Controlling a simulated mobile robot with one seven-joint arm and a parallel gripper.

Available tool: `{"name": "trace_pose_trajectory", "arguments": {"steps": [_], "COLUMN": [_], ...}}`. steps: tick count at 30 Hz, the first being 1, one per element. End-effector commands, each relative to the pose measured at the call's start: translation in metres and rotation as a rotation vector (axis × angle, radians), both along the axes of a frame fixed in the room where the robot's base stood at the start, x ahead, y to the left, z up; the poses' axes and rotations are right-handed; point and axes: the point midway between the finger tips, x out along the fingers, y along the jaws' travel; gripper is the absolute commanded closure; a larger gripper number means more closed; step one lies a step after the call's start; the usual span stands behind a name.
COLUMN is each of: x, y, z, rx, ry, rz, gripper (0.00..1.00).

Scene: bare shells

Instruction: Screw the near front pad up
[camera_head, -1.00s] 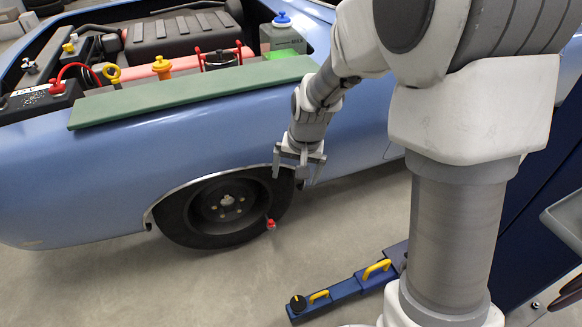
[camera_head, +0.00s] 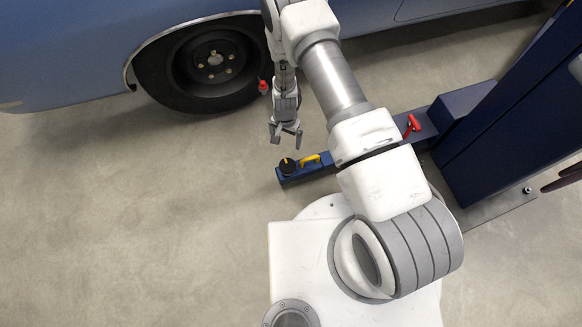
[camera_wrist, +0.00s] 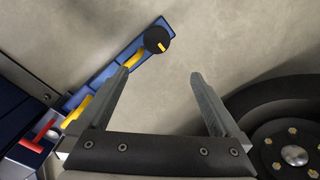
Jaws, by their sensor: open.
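The pad (camera_head: 287,167) is a round black disc with a yellow mark on top, at the outer end of a blue lift arm (camera_head: 318,169). In the wrist view the pad (camera_wrist: 157,39) lies beyond my fingertips, between them and a little left of centre. The blue arm (camera_wrist: 98,84) runs down to the left, partly hidden by my left finger. My gripper (camera_head: 285,132) is open and empty, pointing down, with its fingers apart. In the head view it is just above the pad in the picture and does not appear to touch it.
A yellow handle (camera_head: 311,158) sits beside the pad, and a red handle (camera_head: 412,125) is farther along. The blue lift post (camera_head: 515,115) stands at right. The blue car (camera_head: 65,50) and its wheel (camera_head: 212,68) are behind my gripper. Concrete floor (camera_head: 130,210) is clear at left.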

Motion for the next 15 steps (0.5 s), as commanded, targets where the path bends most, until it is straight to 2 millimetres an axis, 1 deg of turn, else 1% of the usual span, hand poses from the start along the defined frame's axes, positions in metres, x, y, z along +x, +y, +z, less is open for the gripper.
{"name": "trace_pose_trajectory", "arguments": {"steps": [1,8,11,15], "x": [-0.004,-0.009,-0.009,-0.009], "y": [0.000,-0.001,-0.001,-0.002], "z": [-0.012,-0.034,-0.050,-0.082], "rx": [-0.004,-0.008,-0.008,-0.008], "ry": [0.005,0.008,0.009,0.010], "rz": [-0.004,-0.010,-0.010,-0.010], "gripper": [0.00,0.00,0.00,0.00]}}
